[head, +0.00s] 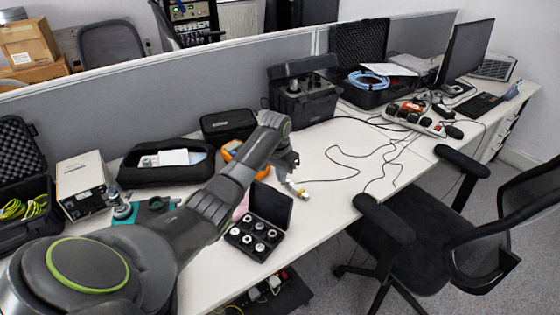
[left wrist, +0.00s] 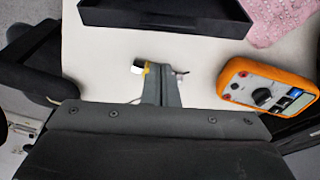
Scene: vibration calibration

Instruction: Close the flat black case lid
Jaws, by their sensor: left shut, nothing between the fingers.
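The flat black case (head: 258,243) lies on the white desk with its lid (head: 271,205) standing open at its back right. Several round silver pieces sit in its base. Part of the black case (left wrist: 165,18) also shows at the top edge of the left wrist view; most of it is cut off there. My left gripper (head: 290,183) is just beyond the raised lid, apart from it, low over the desk. Its fingers are shut and empty, and they also show in the left wrist view (left wrist: 163,88). My right gripper is not in view.
An orange multimeter (left wrist: 268,85) lies near my gripper, with a pink cloth (left wrist: 272,20) beside the case. A small yellow-and-white connector (head: 301,193) lies close to my fingers. A black pouch (head: 165,174) and a large hard case (head: 303,100) stand behind. Cables cross the desk to the right.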

